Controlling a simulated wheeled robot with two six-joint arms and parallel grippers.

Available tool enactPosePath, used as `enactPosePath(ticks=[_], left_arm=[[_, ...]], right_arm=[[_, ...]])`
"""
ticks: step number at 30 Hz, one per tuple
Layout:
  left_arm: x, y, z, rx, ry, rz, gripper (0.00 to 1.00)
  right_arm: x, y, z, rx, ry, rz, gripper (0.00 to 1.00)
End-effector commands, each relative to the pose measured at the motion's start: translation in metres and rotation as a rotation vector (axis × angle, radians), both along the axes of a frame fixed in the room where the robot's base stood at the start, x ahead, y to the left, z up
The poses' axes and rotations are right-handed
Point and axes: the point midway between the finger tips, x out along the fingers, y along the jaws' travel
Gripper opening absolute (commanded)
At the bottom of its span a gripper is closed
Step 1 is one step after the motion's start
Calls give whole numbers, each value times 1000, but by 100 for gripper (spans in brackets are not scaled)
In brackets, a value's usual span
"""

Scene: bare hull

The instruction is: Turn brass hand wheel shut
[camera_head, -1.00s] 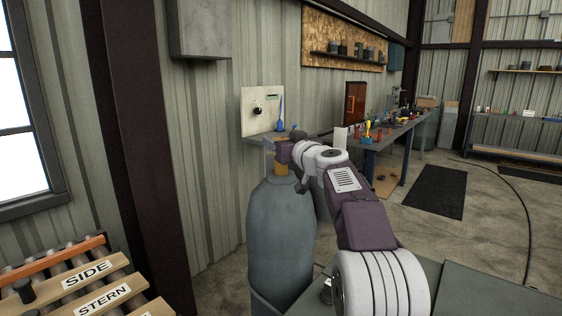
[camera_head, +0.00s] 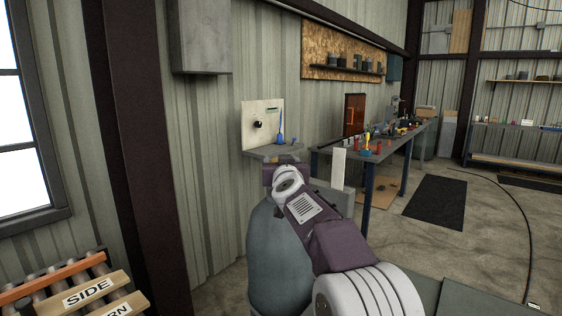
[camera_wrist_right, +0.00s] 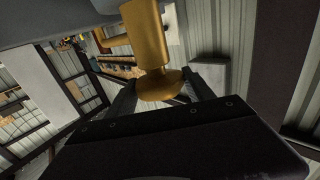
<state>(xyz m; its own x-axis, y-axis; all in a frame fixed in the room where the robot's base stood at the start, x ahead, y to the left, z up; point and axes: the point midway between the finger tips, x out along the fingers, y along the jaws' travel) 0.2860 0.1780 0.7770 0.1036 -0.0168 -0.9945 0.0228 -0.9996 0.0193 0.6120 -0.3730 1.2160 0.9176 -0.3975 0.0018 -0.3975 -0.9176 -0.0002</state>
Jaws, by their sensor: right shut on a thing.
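The brass hand wheel (camera_wrist_right: 160,84) shows in the right wrist view as a round brass disc on the end of a thicker brass valve body (camera_wrist_right: 146,35). My right gripper (camera_wrist_right: 159,94) has one dark finger on each side of the wheel and is shut on it. In the head view my right arm covers the wheel, the valve and the gripper's fingertips. Below them the blue-grey gas cylinder (camera_head: 268,260) stands upright, partly hidden by my arm. My left gripper is in neither view.
Behind the cylinder is a small wall shelf (camera_head: 268,153) with a pale back panel (camera_head: 252,112) and a blue bottle (camera_head: 281,134). A cluttered workbench (camera_head: 347,150) runs along the wall. A rack of labelled boards (camera_head: 85,290) is at lower left. Open floor lies at right.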

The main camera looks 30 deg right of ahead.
Motion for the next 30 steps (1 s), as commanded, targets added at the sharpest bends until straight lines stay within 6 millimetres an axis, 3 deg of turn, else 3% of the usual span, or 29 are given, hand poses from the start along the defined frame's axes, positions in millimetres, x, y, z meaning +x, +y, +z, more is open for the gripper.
enactPosePath(ticks=[4,5,7,18,30], left_arm=[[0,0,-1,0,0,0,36],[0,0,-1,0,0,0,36],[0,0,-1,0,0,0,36],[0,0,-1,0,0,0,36],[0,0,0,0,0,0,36]], right_arm=[[1,0,-3,1,6,2,21],[1,0,-3,1,6,2,64],[1,0,-3,1,6,2,83],[-4,2,-1,1,2,2,83],[-71,31,1,1,2,2,83]])
